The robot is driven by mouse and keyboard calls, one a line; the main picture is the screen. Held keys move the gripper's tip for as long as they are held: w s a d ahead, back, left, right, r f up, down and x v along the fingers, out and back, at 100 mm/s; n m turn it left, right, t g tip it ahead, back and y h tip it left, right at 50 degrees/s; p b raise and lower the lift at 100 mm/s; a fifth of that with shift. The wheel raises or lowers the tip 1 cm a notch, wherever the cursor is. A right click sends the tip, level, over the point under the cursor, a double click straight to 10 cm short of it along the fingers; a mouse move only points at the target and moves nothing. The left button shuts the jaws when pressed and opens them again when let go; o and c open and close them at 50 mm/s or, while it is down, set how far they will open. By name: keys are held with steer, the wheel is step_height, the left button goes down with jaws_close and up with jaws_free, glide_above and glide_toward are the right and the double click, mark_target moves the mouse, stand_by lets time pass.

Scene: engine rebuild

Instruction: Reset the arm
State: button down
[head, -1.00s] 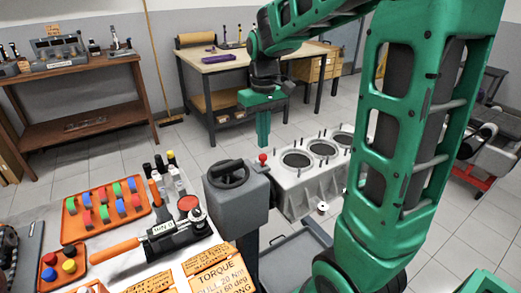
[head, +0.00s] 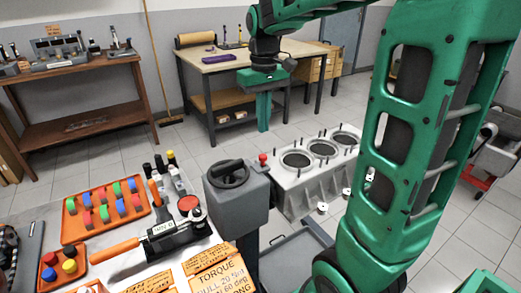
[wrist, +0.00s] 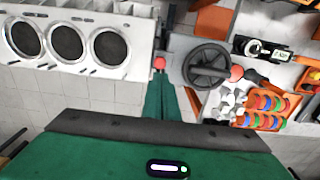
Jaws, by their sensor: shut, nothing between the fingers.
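My green arm reaches up from the lower right and over the scene in the head view. My gripper (head: 263,126) hangs down from it, green fingers together and empty, in the air behind the engine stand. In the wrist view my gripper (wrist: 161,82) shows as closed green fingers pointing toward the red knob of the stand. The grey engine block (head: 307,177) with its open bores sits on the stand, to the right of and below the fingers. It also shows at the upper left of the wrist view (wrist: 132,45). The fingers look clear of everything.
The stand's handwheel (head: 229,174) and red knob (head: 263,159) rise near the block. An orange tray (head: 76,228) of coloured parts and a torque wrench (head: 120,247) lie on the front bench. A wooden workbench (head: 225,66) stands behind; tiled floor is open between.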

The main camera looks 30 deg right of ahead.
stand_by(0.4)
steer(key=s+d+f+m, duration=0.2)
steer(key=s+f+m, duration=0.1)
steer(key=s, duration=0.9)
steer(key=s+d+f+m, duration=0.2)
steer(key=s+f, duration=0.3)
steer(key=s, duration=0.8)
steer(key=shift+m, duration=0.7)
steer(key=shift+s+f, duration=0.1)
steer(key=shift+s, duration=0.05)
